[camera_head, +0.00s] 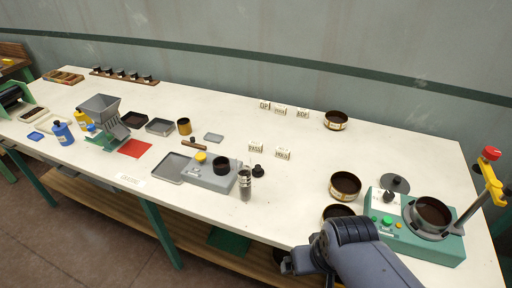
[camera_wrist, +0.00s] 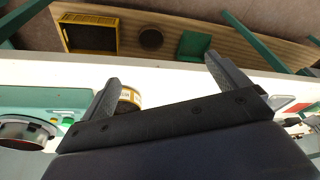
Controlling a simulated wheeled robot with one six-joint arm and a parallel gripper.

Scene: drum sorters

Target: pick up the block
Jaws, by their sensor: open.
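Which thing is the block is not clear. Small white lettered pieces stand on the table in the head view: three in a back row, with one lettered piece (camera_head: 281,110) in its middle, and two nearer, a left one (camera_head: 256,146) and a right one (camera_head: 283,153). None is clearly seen in the wrist view. My gripper (camera_wrist: 161,68) is open and empty, its fingers wide apart over the table's front edge. A brass-rimmed drum (camera_wrist: 130,96) shows beside the left finger. In the head view my arm hides the fingers.
A green machine (camera_head: 425,240) with a yellow post stands at right, near a dark brass-rimmed bowl (camera_head: 345,186). A grey device (camera_head: 208,172) and a clear cylinder (camera_head: 245,184) stand mid-table. A yellow crate (camera_wrist: 90,36) sits on the lower shelf. The table's back middle is mostly clear.

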